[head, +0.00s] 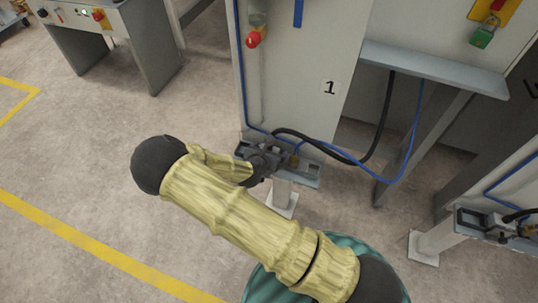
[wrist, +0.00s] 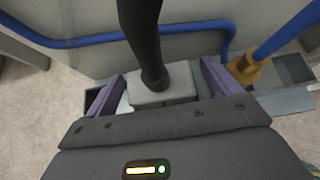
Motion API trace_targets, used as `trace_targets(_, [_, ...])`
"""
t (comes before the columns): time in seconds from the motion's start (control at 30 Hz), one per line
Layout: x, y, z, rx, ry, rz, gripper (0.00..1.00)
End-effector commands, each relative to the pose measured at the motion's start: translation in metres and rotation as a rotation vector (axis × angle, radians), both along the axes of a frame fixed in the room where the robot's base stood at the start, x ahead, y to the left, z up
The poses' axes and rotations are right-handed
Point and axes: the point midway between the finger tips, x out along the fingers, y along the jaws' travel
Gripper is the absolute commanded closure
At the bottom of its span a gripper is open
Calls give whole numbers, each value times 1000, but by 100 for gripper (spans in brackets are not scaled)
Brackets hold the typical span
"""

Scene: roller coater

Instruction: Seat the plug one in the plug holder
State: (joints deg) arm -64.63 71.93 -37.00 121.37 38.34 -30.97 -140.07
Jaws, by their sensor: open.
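The plug (wrist: 163,97) is a grey block with a thick black cable rising from its top. My gripper (wrist: 160,85) is open, with one purple finger on each side of the plug. I see a gap beside the plug, at least on the right. The plug holder (head: 308,176) is a grey metal tray on a post beside the machine panel marked 1. It also shows in the wrist view (wrist: 289,103). The plug is at the holder between my fingers; its underside is hidden, so I cannot tell how deep it sits. In the head view my gripper (head: 262,160) hides most of the plug.
A blue hose (wrist: 200,31) runs behind the plug, and another ends in a yellow fitting (wrist: 243,70) to its right. The black cable (head: 386,115) loops right to the machine (head: 300,80). A second holder (head: 490,222) stands at right.

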Motion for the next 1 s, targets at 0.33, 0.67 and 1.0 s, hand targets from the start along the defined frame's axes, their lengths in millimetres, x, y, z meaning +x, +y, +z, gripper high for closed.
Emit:
trace_targets(0.33, [0, 0, 0, 0, 0, -1, 11])
trace_targets(0.67, [-1, 4, 1, 0, -1, 7, 67])
trace_targets(1.0, [-2, 4, 10, 1, 2, 8, 67])
